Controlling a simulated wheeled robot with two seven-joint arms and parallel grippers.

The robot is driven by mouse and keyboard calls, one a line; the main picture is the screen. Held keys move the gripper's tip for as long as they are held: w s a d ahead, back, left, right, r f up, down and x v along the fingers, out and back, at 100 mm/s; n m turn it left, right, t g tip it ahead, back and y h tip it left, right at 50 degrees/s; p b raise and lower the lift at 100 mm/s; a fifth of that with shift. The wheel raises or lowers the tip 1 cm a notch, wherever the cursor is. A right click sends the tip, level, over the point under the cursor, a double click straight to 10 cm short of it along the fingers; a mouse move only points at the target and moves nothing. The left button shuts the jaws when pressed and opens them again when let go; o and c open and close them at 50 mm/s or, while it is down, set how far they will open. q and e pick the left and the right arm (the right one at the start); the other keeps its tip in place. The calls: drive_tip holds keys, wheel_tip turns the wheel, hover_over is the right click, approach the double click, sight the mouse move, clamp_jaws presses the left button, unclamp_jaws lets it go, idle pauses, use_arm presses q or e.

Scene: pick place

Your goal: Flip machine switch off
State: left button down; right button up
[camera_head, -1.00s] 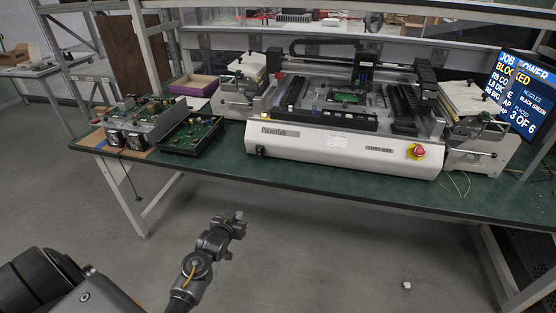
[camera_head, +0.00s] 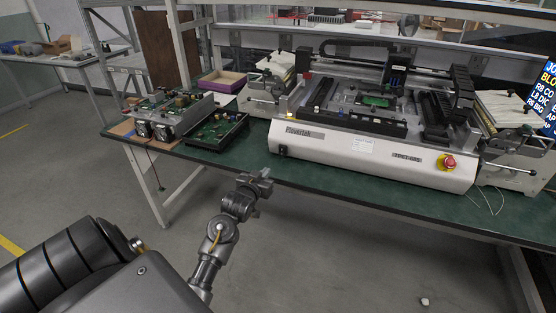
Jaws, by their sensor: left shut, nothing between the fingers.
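The machine (camera_head: 365,151) is a white and black pick-and-place unit on the green table. A small black switch (camera_head: 283,151) shows at the left end of its white front panel. My left gripper (camera_head: 266,174) is shut and empty. In the picture it appears just below and left of the black switch, by the table's front edge, apart from the panel. Whether the switch is on or off is too small to tell. My right gripper is not in view.
The green table (camera_head: 340,187) has a narrow clear strip before the machine. Circuit boards in a black tray (camera_head: 217,132) and a metal unit with fans (camera_head: 160,118) stand left. A purple box (camera_head: 222,80) is behind them. A screen (camera_head: 543,95) is at the right edge.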

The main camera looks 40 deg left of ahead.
use_arm(q)
approach(282, 151)
drive_tip(key=w+f, duration=0.1)
drive_tip(key=w+a+f, duration=0.1)
drive_tip(key=w, duration=0.1)
drive_tip(key=w+a+f, duration=0.1)
drive_tip(key=w, duration=0.1)
drive_tip(key=shift+a, duration=0.2)
drive_tip(key=shift+w+a, duration=0.2)
drive_tip(key=shift+w, duration=0.3)
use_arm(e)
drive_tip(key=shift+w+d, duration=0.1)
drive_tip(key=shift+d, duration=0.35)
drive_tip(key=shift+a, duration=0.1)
